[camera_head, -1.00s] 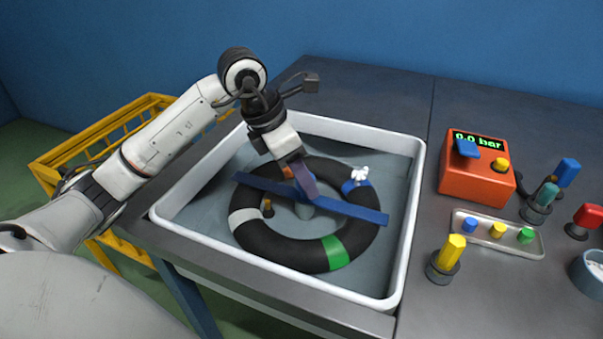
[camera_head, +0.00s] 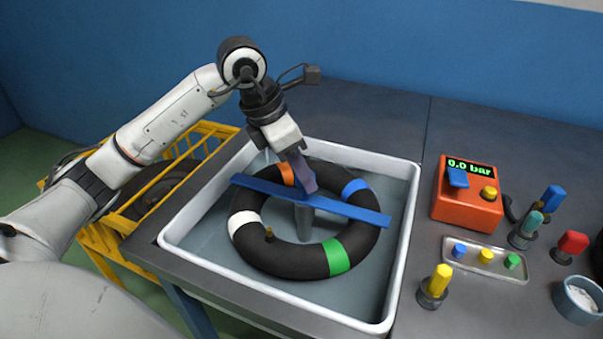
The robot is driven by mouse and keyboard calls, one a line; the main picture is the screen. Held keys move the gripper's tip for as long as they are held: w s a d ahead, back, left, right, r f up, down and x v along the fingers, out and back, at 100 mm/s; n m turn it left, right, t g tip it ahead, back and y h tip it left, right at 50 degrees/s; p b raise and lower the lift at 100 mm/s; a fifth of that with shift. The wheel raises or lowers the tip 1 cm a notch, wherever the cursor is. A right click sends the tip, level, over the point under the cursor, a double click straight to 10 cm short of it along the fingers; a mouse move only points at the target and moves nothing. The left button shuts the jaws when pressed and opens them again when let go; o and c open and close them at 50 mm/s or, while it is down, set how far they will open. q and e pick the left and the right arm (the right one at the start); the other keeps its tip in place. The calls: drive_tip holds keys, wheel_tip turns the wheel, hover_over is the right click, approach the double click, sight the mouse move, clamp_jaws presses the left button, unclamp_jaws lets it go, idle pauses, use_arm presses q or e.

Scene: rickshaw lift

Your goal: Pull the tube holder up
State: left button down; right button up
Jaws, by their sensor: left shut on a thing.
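The tube holder is a long blue bar (camera_head: 350,209) on a grey post (camera_head: 304,222). The bar lies across and above a black ring-shaped tube (camera_head: 285,262) with orange, blue, green and white bands. The tube lies in the white tray (camera_head: 390,262); I cannot tell whether it touches the water. My left gripper (camera_head: 304,184) comes down from above and is shut on the middle of the bar. A good length of the post shows below the bar. My right gripper is not in view.
An orange box (camera_head: 466,207) reading 0.0 bar stands right of the tray. A small tray (camera_head: 484,268) with coloured plugs, a yellow-topped tool (camera_head: 436,287), other coloured tools and a grey bowl (camera_head: 578,300) are nearby. A yellow rack (camera_head: 110,248) stands at left. The table behind is clear.

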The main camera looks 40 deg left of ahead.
use_arm(q)
drive_tip(key=shift+w+r, duration=0.15)
drive_tip(key=shift+r, duration=0.2)
drive_tip(key=c, duration=1.3)
unclamp_jaws()
drive_tip(key=shift+r, duration=0.1)
drive_tip(key=v, duration=1)
drive_tip(key=shift+s, duration=0.25)
